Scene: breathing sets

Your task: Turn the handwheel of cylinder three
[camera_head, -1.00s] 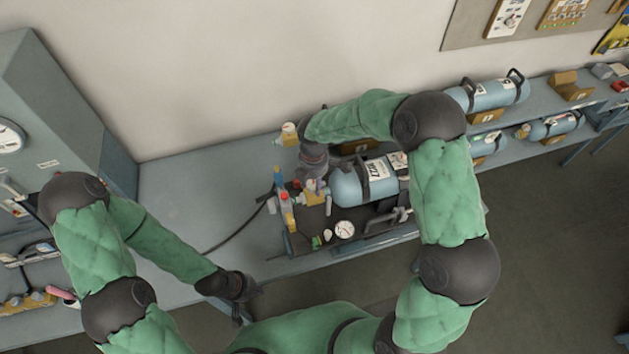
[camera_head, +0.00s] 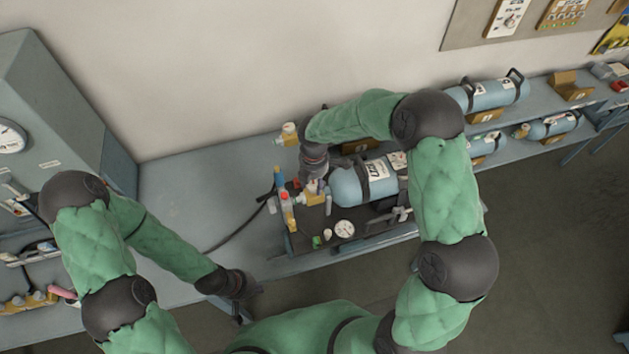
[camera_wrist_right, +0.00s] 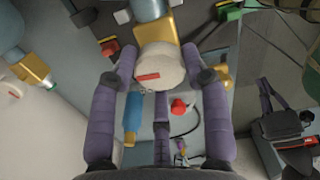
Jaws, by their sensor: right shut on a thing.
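The blue-grey cylinder (camera_head: 348,187) with a dark strap and white label lies on a dark tray (camera_head: 378,233) on the bench. Its brass valve (camera_head: 310,198) points left. In the right wrist view the cream handwheel (camera_wrist_right: 160,72) with a red mark sits on the brass valve, between the purple fingers. My right gripper (camera_wrist_right: 160,82) is shut on this handwheel; in the head view it (camera_head: 314,180) comes down over the valve. I cannot read the cylinder's number. My left gripper (camera_head: 250,290) hangs near the bench's front edge, away from the cylinder; its fingers are too small to judge.
A blue and yellow fitting with a red knob (camera_head: 284,196) stands left of the valve. A gauge (camera_head: 344,229) and a green part (camera_head: 316,241) lie in front. A black hose (camera_head: 236,236) runs left. Other cylinders (camera_head: 500,93) lie on the right. The bench's left part (camera_head: 185,205) is clear.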

